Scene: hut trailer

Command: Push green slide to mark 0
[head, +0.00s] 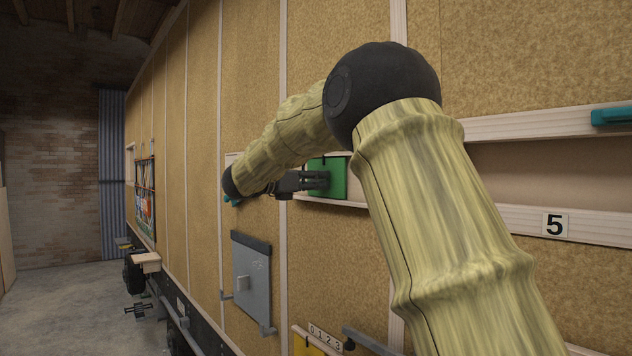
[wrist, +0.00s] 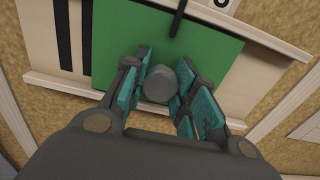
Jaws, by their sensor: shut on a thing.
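The green slide (head: 336,168) is a flat green plate in a pale wooden rail on the tan wall, partly behind my arm in the head view. In the wrist view the green slide (wrist: 120,40) carries a round grey knob (wrist: 159,84) and a black pointer line (wrist: 178,18) at its top edge. My gripper (head: 319,181) is at the slide's face, its teal-padded fingers on both sides of the knob, shut on it. A number tile (wrist: 222,3) is cut off at the wrist view's top, just right of the pointer; its digit is not clear.
Dark vertical bars (wrist: 73,38) stand on the pale panel left of the slide. A grey box panel (head: 252,285) hangs below. A 0-to-3 scale (head: 325,336) over a yellow piece (head: 303,344) is lower down. A tile marked 5 (head: 555,225) is at right.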

